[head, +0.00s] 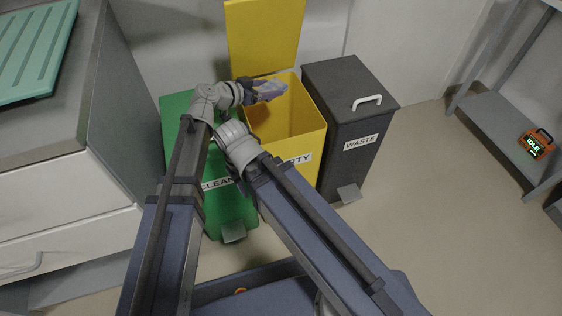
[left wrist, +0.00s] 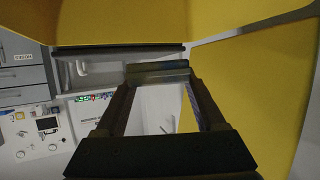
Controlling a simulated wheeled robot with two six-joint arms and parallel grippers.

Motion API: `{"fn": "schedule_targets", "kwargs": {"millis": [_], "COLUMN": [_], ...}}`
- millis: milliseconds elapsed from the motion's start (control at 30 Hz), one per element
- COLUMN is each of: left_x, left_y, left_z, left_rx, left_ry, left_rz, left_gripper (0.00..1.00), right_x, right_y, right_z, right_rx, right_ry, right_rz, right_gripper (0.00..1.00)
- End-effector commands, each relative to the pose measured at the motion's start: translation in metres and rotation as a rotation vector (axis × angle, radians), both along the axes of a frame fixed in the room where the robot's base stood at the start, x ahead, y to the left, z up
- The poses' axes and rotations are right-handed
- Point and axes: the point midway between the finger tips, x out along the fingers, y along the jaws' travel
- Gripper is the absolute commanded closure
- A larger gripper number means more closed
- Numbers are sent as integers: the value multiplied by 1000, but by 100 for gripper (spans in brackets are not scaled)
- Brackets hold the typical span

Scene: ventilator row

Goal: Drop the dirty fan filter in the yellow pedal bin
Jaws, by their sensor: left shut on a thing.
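The yellow pedal bin (head: 312,145) stands between a green bin and a dark bin, its label partly hidden by my arm. Its lid (head: 264,35) is up and its mouth is open. My left gripper (head: 258,91) is over the rear left part of the mouth, shut on the grey fan filter (head: 272,89). In the left wrist view the filter (left wrist: 157,72) shows as a narrow dark grey bar between the fingertips, with yellow bin surfaces around it. My right gripper is not seen.
The green bin (head: 178,112), labelled CLEAN, is partly behind my arm. The dark WASTE bin (head: 345,100) stands right of the yellow bin, its lid closed. A counter (head: 70,125) borders the left. An orange device (head: 536,143) sits on a shelf at right. Floor at right is clear.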

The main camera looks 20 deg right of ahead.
Motion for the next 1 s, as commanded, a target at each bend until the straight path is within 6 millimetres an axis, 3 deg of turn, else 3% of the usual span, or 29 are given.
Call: {"fn": "schedule_targets", "kwargs": {"millis": [33,67,300,567,1000], "left_x": [0,0,0,-1,-28], "left_y": [0,0,0,2,54], "left_z": [0,0,0,2,27], "left_rx": [0,0,0,0,0], "left_ry": [0,0,0,0,0], "left_rz": [0,0,0,0,1], "left_gripper": [81,26,0,0,0], "right_x": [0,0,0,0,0], "right_y": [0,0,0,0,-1], "right_z": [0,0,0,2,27], "right_rx": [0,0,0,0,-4], "right_ry": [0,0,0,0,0], "right_rz": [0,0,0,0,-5], "right_gripper": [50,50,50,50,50]}}
